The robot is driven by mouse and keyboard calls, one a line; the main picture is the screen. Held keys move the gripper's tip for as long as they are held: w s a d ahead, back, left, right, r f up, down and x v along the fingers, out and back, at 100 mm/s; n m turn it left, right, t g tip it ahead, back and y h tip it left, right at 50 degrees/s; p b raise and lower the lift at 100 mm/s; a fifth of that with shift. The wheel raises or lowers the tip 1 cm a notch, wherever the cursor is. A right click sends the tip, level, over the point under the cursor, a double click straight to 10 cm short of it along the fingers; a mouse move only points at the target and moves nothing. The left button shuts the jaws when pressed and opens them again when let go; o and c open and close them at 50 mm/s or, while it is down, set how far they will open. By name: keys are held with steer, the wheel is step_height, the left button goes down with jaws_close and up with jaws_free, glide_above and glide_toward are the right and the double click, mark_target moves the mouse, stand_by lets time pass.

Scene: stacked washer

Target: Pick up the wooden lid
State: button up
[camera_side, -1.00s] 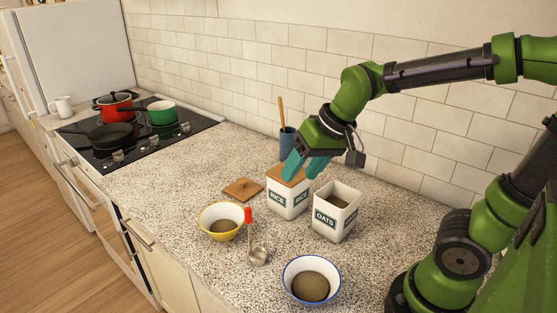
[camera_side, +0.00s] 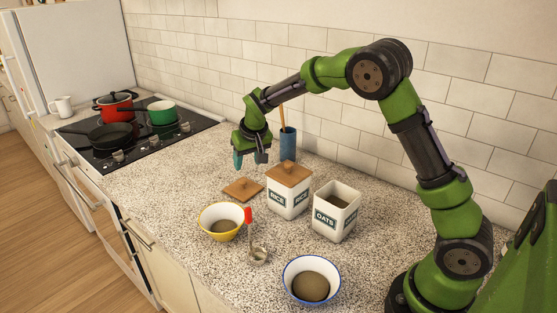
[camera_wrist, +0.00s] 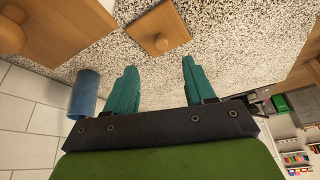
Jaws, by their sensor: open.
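A square wooden lid (camera_side: 243,189) with a small knob lies flat on the speckled counter, left of the RICE canister (camera_side: 287,200). It also shows at the top of the wrist view (camera_wrist: 150,28), beyond the fingertips. A second wooden lid (camera_side: 289,173) sits on the RICE canister; it appears large at upper left in the wrist view (camera_wrist: 60,22). My gripper (camera_side: 249,165) is open and empty, its teal fingers pointing down above the counter, near the loose lid and apart from it. In the wrist view the fingers (camera_wrist: 159,68) are spread wide.
An OATS canister (camera_side: 336,212) without a lid stands right of RICE. A blue utensil cup (camera_side: 288,145) stands behind. A yellow-rimmed bowl (camera_side: 222,221), a red-handled ladle (camera_side: 257,252) and a blue-rimmed bowl (camera_side: 311,280) are in front. The stove with pots (camera_side: 140,140) is left.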

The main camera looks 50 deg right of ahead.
mark_target(243, 181)
steer(key=x, duration=1.1)
steer(key=shift+w+r, duration=0.15)
steer(key=shift+w, duration=0.1)
steer(key=shift+c, duration=0.2)
jaws_close()
